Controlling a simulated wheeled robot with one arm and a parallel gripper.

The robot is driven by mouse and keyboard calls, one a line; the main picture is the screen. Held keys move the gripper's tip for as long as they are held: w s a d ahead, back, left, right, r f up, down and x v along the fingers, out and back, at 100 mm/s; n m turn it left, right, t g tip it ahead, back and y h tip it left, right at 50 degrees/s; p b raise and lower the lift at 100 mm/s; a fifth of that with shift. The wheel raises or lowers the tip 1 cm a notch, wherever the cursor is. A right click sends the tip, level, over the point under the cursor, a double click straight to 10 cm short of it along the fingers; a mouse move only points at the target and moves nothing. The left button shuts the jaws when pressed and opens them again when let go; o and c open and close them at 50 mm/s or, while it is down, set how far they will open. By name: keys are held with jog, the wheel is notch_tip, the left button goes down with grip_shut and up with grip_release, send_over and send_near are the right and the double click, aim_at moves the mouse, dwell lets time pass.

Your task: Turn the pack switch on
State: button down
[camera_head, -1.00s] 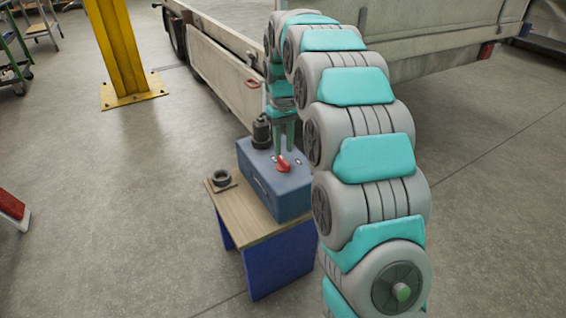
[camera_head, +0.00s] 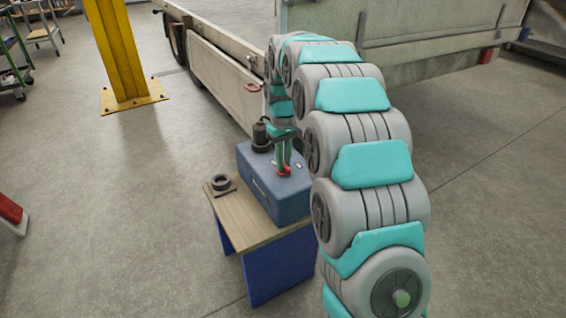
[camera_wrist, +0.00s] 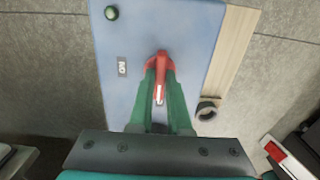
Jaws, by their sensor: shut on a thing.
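The pack is a blue box (camera_head: 268,190) on a small table, and its top fills the middle of the wrist view (camera_wrist: 130,40). Its switch is a red handle (camera_wrist: 161,58) with a pale line along it, pointing toward the bottom of the wrist view. An "ON" label (camera_wrist: 122,66) is on the box top to the left of the handle, and the handle does not point at it. My gripper (camera_wrist: 160,78), with green fingers, is shut on the red handle, one finger on each side. In the head view the gripper (camera_head: 283,166) partly hides the handle.
A black cylindrical part (camera_head: 262,137) stands at the back of the box. A green knob (camera_wrist: 111,12) is on the box top. A dark ring (camera_head: 221,182) lies on the wooden tabletop (camera_head: 238,214). The trailer (camera_head: 225,75) stands behind.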

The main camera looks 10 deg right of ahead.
dwell(0.5)
jog(key=m, duration=0.5)
jog(key=m+p, duration=0.1)
jog(key=m, duration=0.3)
jog(key=shift+r, duration=0.1)
jog(key=shift+m, duration=0.7)
jog(key=m+p, duration=0.1)
jog(key=m, duration=0.2)
jog(key=shift+m+p, duration=0.45)
jog(key=shift+m, duration=0.65)
